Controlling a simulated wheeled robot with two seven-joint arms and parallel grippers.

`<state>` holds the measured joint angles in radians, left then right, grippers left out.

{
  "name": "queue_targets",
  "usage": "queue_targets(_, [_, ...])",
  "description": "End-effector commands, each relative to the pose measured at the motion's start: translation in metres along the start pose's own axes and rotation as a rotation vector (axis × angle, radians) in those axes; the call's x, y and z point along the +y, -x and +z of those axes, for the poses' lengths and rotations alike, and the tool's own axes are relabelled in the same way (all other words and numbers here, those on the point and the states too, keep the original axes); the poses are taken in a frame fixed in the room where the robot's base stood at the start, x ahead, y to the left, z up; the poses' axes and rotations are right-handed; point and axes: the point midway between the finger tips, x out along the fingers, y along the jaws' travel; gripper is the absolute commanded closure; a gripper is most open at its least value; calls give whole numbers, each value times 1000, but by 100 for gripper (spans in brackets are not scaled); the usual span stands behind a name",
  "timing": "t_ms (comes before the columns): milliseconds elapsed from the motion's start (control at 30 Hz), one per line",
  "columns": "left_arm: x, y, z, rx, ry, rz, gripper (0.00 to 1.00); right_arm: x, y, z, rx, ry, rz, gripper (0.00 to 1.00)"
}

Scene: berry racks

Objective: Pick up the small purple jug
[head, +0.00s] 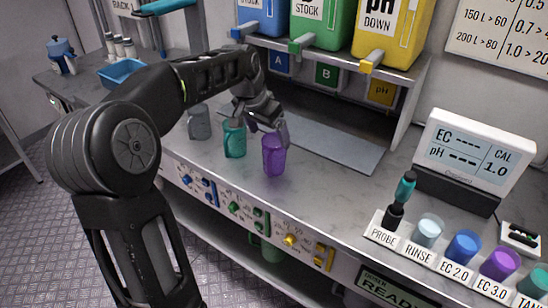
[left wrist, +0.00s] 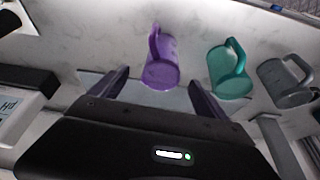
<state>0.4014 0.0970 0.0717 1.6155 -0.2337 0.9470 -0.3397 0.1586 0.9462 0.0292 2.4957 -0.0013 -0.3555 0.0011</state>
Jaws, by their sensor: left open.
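The small purple jug (head: 273,156) stands upright on the grey counter, near its front edge, to the right of the teal jug (head: 235,138). It also shows in the left wrist view (left wrist: 161,70), with its handle toward the top of that picture. My left gripper (head: 262,115) is open and empty, just behind and above the purple jug. In the left wrist view its two fingers (left wrist: 158,88) are spread wide, with the purple jug beyond and between them, apart from both. My right gripper is in neither view.
A grey jug (head: 199,122) stands left of the teal one. Behind is a shelf with blue, green and yellow containers (head: 393,35). To the right are a meter display (head: 474,150) and several labelled cups (head: 463,247). A flat grey mat (head: 330,140) lies behind the purple jug.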

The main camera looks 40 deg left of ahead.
Motion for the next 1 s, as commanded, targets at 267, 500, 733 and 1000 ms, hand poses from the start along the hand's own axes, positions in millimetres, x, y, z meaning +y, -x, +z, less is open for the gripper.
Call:
queue_targets(267, [0, -19, 0, -1, 0, 0, 14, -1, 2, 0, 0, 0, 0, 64])
queue_targets(500, [-1, -20, 0, -1, 0, 0, 14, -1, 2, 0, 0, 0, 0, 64])
queue_targets(733, [-4, -46, 1, -4, 0, 2, 14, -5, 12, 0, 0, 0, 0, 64])
queue_targets(1000, [-4, -71, 0, 0, 0, 1, 14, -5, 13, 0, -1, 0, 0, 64])
